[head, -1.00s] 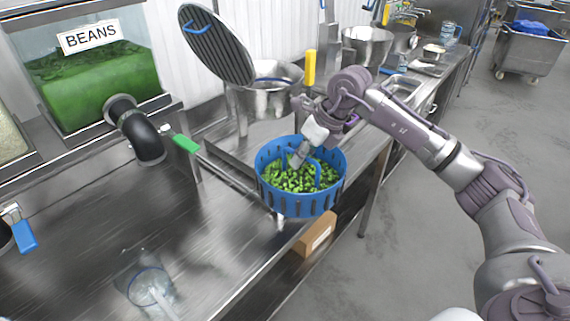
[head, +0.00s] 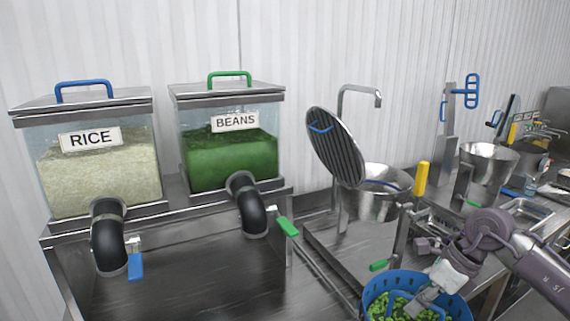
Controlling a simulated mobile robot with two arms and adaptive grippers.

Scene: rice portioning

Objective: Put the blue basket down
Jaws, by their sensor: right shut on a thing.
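The blue basket (head: 397,281) holds green beans (head: 392,304) and shows at the lower right in the head view. Its lower part is cut off by the bottom edge. My right gripper (head: 421,301) reaches into it from the right and is shut on it. The exact grip point is partly hidden by the gripper. I cannot tell whether the basket's base touches the counter. My left gripper is out of view.
Rice (head: 100,178) and beans (head: 232,158) dispensers stand at left and centre, with spouts above the steel counter. A steel pot (head: 378,203) with a raised round lid (head: 335,147) stands behind the basket. Counter left of the basket looks clear.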

